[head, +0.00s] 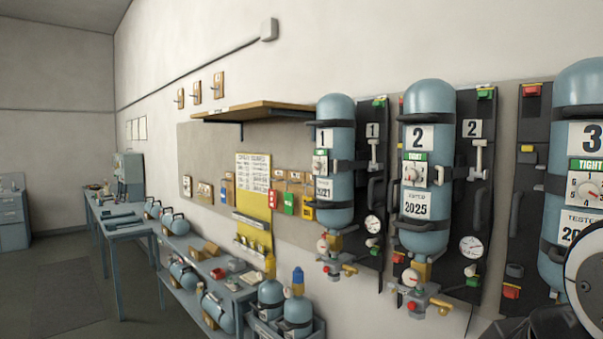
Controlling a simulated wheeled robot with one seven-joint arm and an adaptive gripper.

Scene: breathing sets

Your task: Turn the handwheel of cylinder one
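Cylinder one (335,205) is a blue-grey bottle strapped upright to a dark backplate on the wall, marked 1, just right of the picture's middle. A "TIGHT" label with a small dial sits on its front, above a tested tag. Its brass valve (336,243) hangs below the bottle, with a pale round gauge or knob at its left. A small red part (326,269) shows lower down; I cannot tell which part is the handwheel. Part of my arm shows at the lower right corner. My gripper's fingers are not in view.
Cylinder two (428,130) and cylinder three (572,130) hang to the right. A wooden shelf (255,108) juts out left of cylinder one. A low bench (240,293) with small bottles runs below. Open floor (65,295) lies at the left.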

